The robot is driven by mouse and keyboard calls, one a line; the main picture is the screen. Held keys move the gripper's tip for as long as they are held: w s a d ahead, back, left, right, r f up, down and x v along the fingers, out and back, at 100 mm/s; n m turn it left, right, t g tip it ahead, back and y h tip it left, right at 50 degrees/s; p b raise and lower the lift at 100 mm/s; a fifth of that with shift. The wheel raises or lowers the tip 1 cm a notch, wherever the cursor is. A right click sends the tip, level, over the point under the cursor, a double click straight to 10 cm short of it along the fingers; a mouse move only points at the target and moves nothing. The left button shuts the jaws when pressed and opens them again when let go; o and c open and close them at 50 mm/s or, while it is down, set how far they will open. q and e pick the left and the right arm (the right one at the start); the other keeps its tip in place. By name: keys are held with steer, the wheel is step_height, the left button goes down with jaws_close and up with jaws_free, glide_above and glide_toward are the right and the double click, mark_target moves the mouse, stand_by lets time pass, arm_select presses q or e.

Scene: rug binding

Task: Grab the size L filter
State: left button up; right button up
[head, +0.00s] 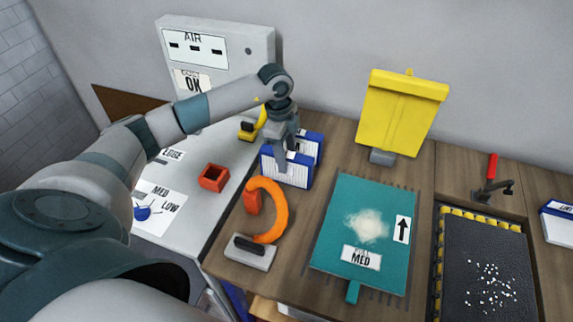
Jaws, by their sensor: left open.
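Two blue-framed white filters (297,177) stand upright, one behind the other, at the back of the wooden bench. The rear filter (311,143) shows part of a dark letter that looks like an M. The front one's size letter cannot be read, as my gripper covers part of it. My left gripper (281,158) is open and points down at the filters, its fingers overlapping the front one's upper left part. I cannot tell whether it touches. I cannot tell which filter is size L. My right gripper is out of view.
An orange hook-shaped tool (275,212) and a red open box (213,177) are nearby. A black bordered tray (480,255) and a blue-white box (558,226) are at right.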

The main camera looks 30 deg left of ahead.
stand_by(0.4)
arm_select(q)
jaws_close()
steer(key=shift+r, duration=0.1)
steer(key=shift+r+b, duration=0.45)
steer(key=shift+b, duration=0.05)
steer(key=r+b, duration=0.1)
steer(key=d+r+b, duration=0.1)
steer(key=r, duration=0.1)
steer(key=shift+s+r, duration=0.1)
steer(key=shift+r, duration=0.05)
steer(key=s+d+r+b, duration=0.3)
steer(key=d+r, duration=0.3)
steer(key=d, duration=0.4)
steer(key=shift+s+r, duration=0.15)
steer(key=shift+r, duration=0.15)
